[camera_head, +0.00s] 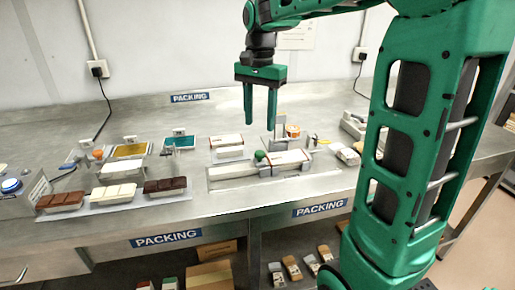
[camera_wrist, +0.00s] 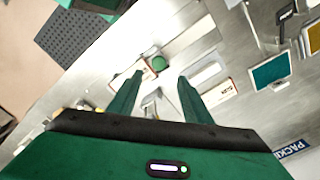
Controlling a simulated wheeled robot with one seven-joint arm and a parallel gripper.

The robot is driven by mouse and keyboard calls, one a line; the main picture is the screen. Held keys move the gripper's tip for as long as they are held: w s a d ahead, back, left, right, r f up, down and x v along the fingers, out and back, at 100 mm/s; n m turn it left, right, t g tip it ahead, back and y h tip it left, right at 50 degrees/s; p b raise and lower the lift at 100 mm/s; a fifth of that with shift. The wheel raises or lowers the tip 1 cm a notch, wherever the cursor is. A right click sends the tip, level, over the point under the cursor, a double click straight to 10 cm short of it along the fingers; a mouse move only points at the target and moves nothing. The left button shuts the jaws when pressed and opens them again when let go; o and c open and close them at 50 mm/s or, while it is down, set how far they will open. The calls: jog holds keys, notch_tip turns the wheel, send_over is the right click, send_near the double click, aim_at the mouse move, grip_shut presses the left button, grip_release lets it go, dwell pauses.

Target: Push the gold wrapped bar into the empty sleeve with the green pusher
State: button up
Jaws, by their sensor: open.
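The green pusher (camera_head: 260,155) shows as a round green knob on a low metal fixture (camera_head: 215,184) at the middle of the bench. In the wrist view the knob (camera_wrist: 159,63) appears just beyond and between my fingertips. My gripper (camera_head: 261,120) is open and empty, pointing down above the fixture and clear of the knob; its two green fingers (camera_wrist: 160,77) stand well apart. A pale, box-like piece (camera_head: 291,158) lies along the fixture right of the knob; I cannot tell whether it is the sleeve. I cannot make out the gold wrapped bar clearly.
Two white boxes (camera_head: 228,146) lie behind the fixture. An orange-and-white roll (camera_head: 292,130) stands behind it at right. Bare bench (camera_head: 200,212) lies in front.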

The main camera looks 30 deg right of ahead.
aim_at(259, 152)
notch_tip(259, 152, down, 10)
jog(key=shift+r, duration=0.1)
dwell(0.4)
grip_shut()
